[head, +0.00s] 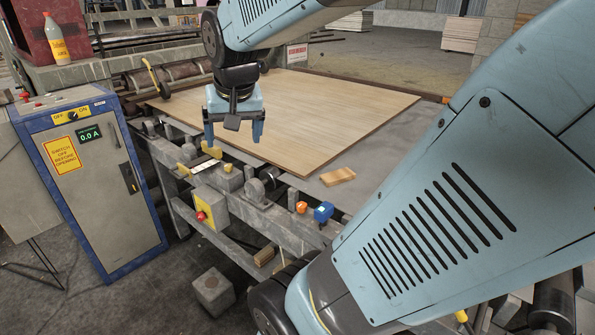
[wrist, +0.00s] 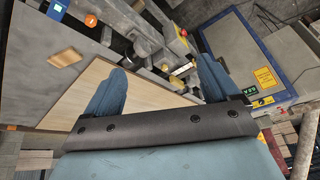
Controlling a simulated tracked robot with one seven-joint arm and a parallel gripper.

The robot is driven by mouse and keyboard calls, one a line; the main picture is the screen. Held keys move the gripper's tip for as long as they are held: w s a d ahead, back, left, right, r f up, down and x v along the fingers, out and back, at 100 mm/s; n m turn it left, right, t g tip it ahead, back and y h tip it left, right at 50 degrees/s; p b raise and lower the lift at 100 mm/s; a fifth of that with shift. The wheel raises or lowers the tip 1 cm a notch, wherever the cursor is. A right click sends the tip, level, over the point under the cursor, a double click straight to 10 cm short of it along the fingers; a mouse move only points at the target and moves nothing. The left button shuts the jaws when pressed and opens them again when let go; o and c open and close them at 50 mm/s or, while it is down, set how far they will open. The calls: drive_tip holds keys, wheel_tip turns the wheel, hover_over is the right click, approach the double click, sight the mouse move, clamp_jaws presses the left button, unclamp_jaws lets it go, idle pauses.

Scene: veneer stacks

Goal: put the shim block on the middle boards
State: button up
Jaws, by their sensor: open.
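A small light wooden block, the shim block (head: 338,176), lies flat on the grey table surface beside the near edge of a large flat wooden board (head: 330,110). The block also shows at the upper left of the wrist view (wrist: 65,57). The board lies across the table, and I cannot tell how many boards are in it. My gripper (head: 233,135) is open and empty, pointing down over the left edge of the table, to the left of the block. Its two blue fingers stand apart in the wrist view (wrist: 161,65).
A blue and grey control cabinet (head: 100,195) stands left of the table. Another small wood piece (head: 264,256) rests lower down. A board stack (head: 461,33) stands far behind.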

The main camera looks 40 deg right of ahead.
drive_tip(key=w+d+f+m+g+h, duration=0.1)
drive_tip(key=w+d+m, duration=0.1)
drive_tip(key=d, duration=0.2)
drive_tip(key=w+d+f+m, duration=0.2)
drive_tip(key=d+m, duration=0.1)
drive_tip(key=d, duration=0.1)
drive_tip(key=m+g+h, duration=0.2)
drive_tip(key=m+g, duration=0.3)
drive_tip(key=m, duration=0.6)
approach(338, 174)
drive_tip(key=x, duration=0.3)
drive_tip(key=shift+s+f, duration=0.2)
drive_tip(key=shift+s, duration=0.1)
drive_tip(key=shift+w+x, duration=0.15)
drive_tip(key=shift+x, duration=1.1)
drive_tip(key=shift+w+x, duration=0.15)
drive_tip(key=shift+x, duration=1.15)
